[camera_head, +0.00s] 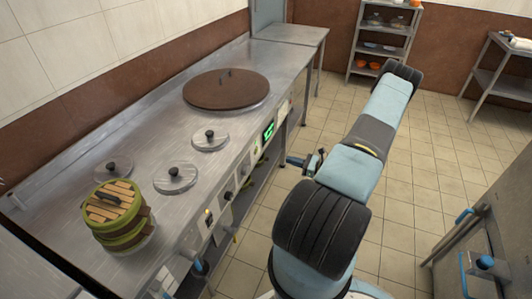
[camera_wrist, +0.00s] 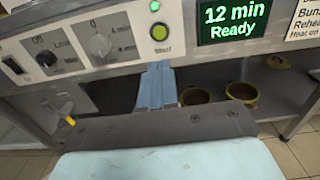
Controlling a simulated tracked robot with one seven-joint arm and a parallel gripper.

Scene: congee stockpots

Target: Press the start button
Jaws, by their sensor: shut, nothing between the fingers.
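In the head view my gripper (camera_head: 304,160) is beside the counter front.
Two knobs (camera_wrist: 99,46) (camera_wrist: 45,58) sit left of the button. The counter (camera_head: 240,75) holds a large brown lid (camera_head: 226,90), several steel lids and green-rimmed steamers (camera_head: 120,215). Tiled floor (camera_head: 400,140) is clear between the counter and the shelf (camera_head: 383,40).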

